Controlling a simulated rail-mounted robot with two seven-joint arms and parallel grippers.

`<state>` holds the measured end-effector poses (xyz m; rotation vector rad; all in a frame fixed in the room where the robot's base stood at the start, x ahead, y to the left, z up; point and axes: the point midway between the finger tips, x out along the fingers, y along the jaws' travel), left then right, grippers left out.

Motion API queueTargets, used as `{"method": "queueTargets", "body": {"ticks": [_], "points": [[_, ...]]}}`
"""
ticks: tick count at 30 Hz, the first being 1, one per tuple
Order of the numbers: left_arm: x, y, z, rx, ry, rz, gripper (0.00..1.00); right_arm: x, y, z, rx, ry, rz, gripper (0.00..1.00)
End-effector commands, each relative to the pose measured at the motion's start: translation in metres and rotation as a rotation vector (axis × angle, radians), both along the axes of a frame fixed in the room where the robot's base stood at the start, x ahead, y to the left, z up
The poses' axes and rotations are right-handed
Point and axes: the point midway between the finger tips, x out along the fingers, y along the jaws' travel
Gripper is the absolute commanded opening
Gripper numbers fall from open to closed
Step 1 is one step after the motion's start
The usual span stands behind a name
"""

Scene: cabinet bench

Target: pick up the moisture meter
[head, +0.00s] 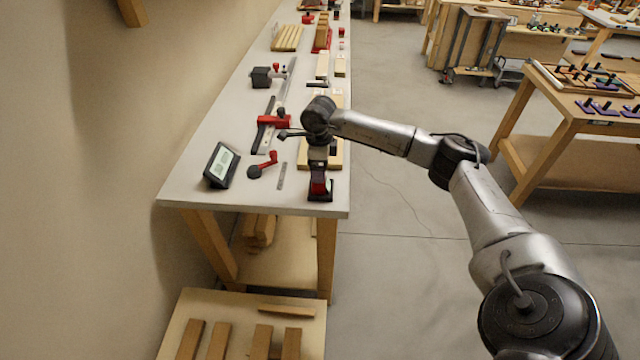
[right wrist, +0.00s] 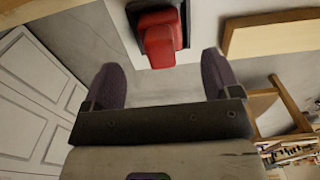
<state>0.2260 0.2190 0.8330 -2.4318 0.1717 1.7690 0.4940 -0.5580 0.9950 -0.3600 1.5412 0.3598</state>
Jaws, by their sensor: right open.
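A small red and black object (head: 320,187), which I take to be the moisture meter, stands near the front right corner of the bench. It also shows in the right wrist view (right wrist: 160,42), just beyond and between the fingertips. My right gripper (head: 318,166) points down close above it; the wrist partly hides that area in the head view. In the right wrist view the two dark fingers of the gripper (right wrist: 166,70) are wide apart with nothing between their pads. I cannot tell any contact. My left gripper does not show.
A black device with a pale display (head: 222,164) stands at the bench's left. A red-handled tool (head: 265,165) and a small metal strip (head: 282,176) lie between. A wooden board (head: 335,155) lies behind the gripper. The bench's front edge is close.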

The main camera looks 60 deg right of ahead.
Motion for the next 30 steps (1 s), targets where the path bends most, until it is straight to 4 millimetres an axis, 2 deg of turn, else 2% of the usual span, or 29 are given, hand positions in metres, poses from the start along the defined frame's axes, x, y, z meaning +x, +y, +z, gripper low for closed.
{"method": "queueTargets", "body": {"ticks": [8,18,26,30], "points": [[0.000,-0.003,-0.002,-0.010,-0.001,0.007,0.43,-0.001,0.000,-0.012,0.000,0.001,0.000,0.83],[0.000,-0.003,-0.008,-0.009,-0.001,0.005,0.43,-0.002,-0.002,-0.053,0.000,0.001,-0.001,0.83],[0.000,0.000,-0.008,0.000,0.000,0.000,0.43,-0.002,-0.002,-0.055,0.000,0.000,-0.001,0.83],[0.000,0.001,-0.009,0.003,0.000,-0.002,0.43,-0.002,-0.002,-0.055,0.000,0.000,-0.001,0.70]]}}
